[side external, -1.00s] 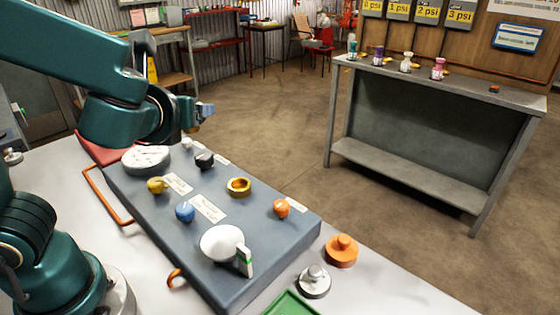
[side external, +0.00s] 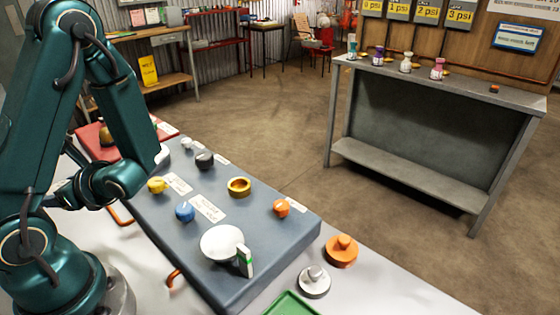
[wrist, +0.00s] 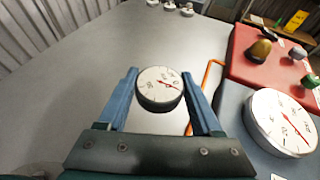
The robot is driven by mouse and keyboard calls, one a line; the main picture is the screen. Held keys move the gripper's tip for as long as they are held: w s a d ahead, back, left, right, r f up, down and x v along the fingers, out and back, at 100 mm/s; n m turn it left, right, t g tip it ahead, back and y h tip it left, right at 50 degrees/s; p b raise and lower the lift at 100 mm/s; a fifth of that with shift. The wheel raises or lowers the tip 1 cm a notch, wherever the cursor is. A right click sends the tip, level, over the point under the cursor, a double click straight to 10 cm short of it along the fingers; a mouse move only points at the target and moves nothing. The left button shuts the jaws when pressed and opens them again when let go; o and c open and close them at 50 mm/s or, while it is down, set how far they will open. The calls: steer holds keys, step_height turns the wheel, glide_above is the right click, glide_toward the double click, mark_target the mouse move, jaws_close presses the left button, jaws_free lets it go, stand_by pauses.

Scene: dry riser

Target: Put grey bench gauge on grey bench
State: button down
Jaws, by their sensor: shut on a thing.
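A small round gauge (wrist: 160,88) with a white face, red needle and dark rim is between the blue fingers of my gripper (wrist: 161,74) in the wrist view. My gripper is shut on it, over the pale grey worktop and left of the blue-grey panel. The blue-grey panel (side external: 225,275) lies on the worktop and also shows in the wrist view (wrist: 232,100). A larger white-faced gauge (wrist: 281,123) sits on that panel. In the side view my arm hides the held gauge and fingers. I cannot tell how high the gauge is held.
The panel carries coloured knobs, including blue (side external: 185,211) and yellow (side external: 157,185), and a white dome (side external: 221,243). An orange handle (wrist: 208,80) runs along its edge. A red panel (wrist: 262,65) lies beyond. A grey table (side external: 440,95) stands apart. Bare worktop (wrist: 80,70) is at left.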

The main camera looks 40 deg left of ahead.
mark_target(87, 233)
steer(key=shift+f, duration=3.8)
steer(key=shift+c, duration=0.2)
jaws_free()
steer(key=shift+f, duration=0.1)
steer(key=shift+w, duration=0.1)
steer(key=v, duration=1)
steer(key=shift+w+d+r, duration=0.2)
steer(key=shift+d, duration=0.05)
steer(key=shift+o, duration=0.2)
steer(key=shift+w+d+r, duration=0.15)
steer(key=shift+d+r, duration=0.15)
steer(key=shift+d, duration=0.3)
